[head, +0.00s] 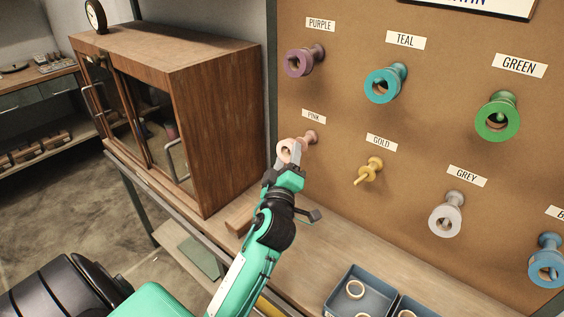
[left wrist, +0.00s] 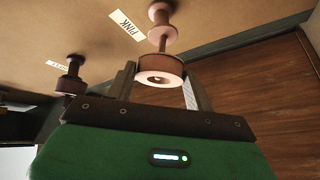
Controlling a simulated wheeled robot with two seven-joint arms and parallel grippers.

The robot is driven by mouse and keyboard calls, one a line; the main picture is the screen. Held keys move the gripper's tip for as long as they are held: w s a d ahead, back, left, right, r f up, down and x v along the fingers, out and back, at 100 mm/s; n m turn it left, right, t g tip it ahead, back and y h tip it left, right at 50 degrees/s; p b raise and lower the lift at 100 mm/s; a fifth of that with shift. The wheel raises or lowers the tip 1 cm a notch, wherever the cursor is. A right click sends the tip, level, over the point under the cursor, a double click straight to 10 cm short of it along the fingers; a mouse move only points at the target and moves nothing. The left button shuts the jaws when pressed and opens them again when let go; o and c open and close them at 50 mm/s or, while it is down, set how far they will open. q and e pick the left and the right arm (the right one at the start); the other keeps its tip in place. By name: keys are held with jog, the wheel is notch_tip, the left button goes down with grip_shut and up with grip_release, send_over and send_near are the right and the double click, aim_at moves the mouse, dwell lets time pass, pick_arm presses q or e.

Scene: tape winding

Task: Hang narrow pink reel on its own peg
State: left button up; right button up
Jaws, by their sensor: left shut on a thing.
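The narrow pink reel (head: 284,152) is a pale pink ring held in my left gripper (head: 292,158). The left wrist view shows the reel (left wrist: 160,66) between the two fingers, which are shut on it. The pink peg (head: 311,136) sticks out of the brown board below the PINK label (head: 314,116). In the left wrist view the peg (left wrist: 162,40) runs from its round base towards the reel and lines up with it. The reel is around or just in front of the peg's outer end; I cannot tell which. My right gripper is not in view.
Purple (head: 298,63), teal (head: 380,86), green (head: 496,121), grey (head: 444,221) and blue (head: 546,268) reels hang on the board. The gold peg (head: 366,172) is bare. A wooden cabinet (head: 215,120) stands left of the board. A dark tray (head: 341,290) with rings sits below.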

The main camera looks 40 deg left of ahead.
pick_arm(q)
jog(key=shift+w+f, duration=0.2)
jog(key=shift+w, duration=0.7)
jog(key=shift+w+f+b, duration=0.2)
jog(key=shift+b, duration=0.2)
jog(key=shift+w+d+f, duration=0.1)
jog(key=shift+w, duration=0.3)
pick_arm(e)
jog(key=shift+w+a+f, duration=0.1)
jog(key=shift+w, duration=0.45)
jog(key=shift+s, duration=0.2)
